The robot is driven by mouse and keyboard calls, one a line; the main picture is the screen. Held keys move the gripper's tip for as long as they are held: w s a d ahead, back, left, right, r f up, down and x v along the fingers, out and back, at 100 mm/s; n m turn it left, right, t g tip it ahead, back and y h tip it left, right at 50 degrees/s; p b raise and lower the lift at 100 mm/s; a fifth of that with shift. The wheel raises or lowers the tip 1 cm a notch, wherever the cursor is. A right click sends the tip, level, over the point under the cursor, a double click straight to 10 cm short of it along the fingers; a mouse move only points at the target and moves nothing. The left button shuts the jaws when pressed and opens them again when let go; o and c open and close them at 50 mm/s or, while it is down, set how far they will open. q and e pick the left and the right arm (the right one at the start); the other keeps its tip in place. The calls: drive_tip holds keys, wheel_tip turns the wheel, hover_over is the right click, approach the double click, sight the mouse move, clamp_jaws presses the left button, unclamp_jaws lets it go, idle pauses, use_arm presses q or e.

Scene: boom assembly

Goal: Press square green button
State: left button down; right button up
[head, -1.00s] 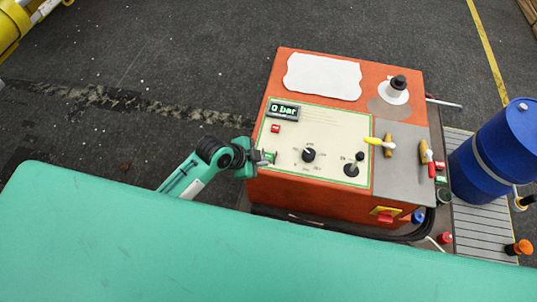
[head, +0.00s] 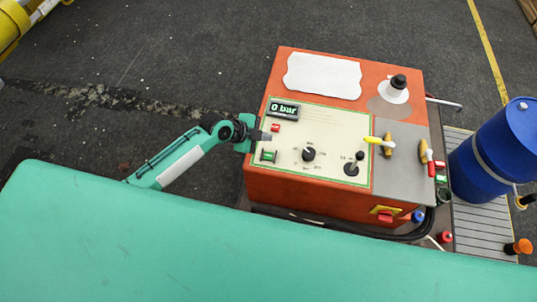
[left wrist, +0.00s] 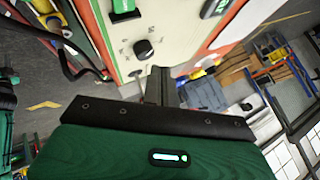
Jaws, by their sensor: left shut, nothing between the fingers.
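The square green button (head: 268,156) sits at the lower left of the cream control panel (head: 335,130), on top of the orange machine. A green button in a black frame also shows at the top edge of the left wrist view (left wrist: 124,12). My left gripper (head: 267,136) is shut and empty. In the head view, its tip appears over the panel's left part, between the green button and the red button (head: 276,128), covering neither fully. Its shut fingers (left wrist: 158,85) point toward the panel in the left wrist view. My right gripper is not in view.
The display (head: 283,110) reads 0 bar. A black knob (head: 308,154), a black lever (head: 354,164) and yellow-handled valve (head: 380,143) stand up from the machine's top. A blue barrel (head: 495,150) stands at right. Open floor lies left of the machine.

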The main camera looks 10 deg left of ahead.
use_arm(q)
drive_tip(key=b, duration=0.7)
approach(272, 154)
drive_tip(key=shift+w+d+r+x, duration=0.1)
drive_tip(key=shift+r+x, duration=0.05)
drive_tip(key=shift+x, duration=0.7)
drive_tip(key=shift+w+d+r+x, duration=0.1)
drive_tip(key=shift+r+x, duration=0.05)
drive_tip(key=shift+x, duration=0.75)
drive_tip(key=shift+w+d+r+x, duration=0.1)
drive_tip(key=shift+r+x, duration=0.05)
drive_tip(key=shift+x, duration=0.7)
drive_tip(key=shift+p, duration=0.3)
drive_tip(key=shift+f, duration=0.1)
drive_tip(key=shift+f+b, duration=0.35)
drive_tip(key=shift+b, duration=0.15)
drive_tip(key=shift+f+b, duration=0.5)
drive_tip(key=shift+r, duration=0.1)
drive_tip(key=shift+r+p, duration=0.7)
drive_tip(key=shift+r, duration=0.15)
